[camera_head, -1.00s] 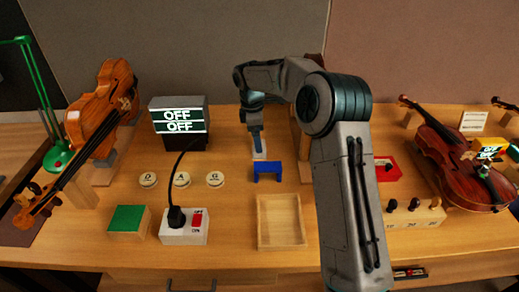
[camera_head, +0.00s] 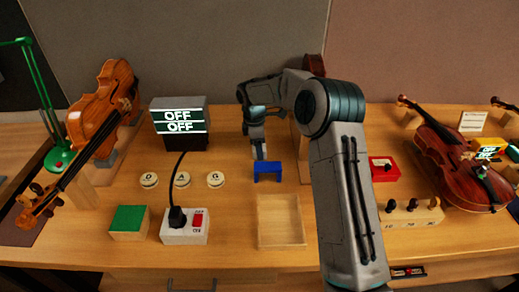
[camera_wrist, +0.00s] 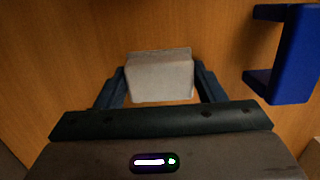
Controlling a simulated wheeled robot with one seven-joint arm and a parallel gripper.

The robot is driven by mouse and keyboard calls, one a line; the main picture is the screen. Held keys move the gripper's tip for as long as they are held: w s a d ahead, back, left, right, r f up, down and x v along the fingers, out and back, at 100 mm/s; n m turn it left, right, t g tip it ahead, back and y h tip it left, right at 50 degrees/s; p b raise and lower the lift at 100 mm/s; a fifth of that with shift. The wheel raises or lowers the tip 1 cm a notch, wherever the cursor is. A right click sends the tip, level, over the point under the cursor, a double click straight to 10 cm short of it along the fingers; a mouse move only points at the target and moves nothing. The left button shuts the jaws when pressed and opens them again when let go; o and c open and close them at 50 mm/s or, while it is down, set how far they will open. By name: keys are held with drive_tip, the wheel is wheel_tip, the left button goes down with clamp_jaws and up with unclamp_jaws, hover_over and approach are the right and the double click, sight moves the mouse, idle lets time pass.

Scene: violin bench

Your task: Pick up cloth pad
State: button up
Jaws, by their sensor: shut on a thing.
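The cloth pad (camera_wrist: 160,77) is a pale grey-white block between the two dark fingers in the wrist view. My gripper (camera_wrist: 160,88) is shut on it, with a finger against each side. In the head view my gripper (camera_head: 259,152) points down at the back middle of the bench, just behind the blue stand. The pad is mostly hidden there by the gripper. I cannot tell how far the pad is above the wood.
A blue stand (camera_head: 267,170) is close by; it also shows at the right of the wrist view (camera_wrist: 294,60). An empty wooden tray (camera_head: 281,246) lies in front. A display box (camera_head: 179,120) and round buttons (camera_head: 182,180) are to the left. A violin (camera_head: 460,165) lies right.

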drive_tip(key=shift+r, duration=0.1)
wheel_tip(320, 180, up, 10)
drive_tip(key=shift+f+b, duration=0.1)
drive_tip(key=shift+b, duration=0.2)
drive_tip(key=shift+o, duration=1)
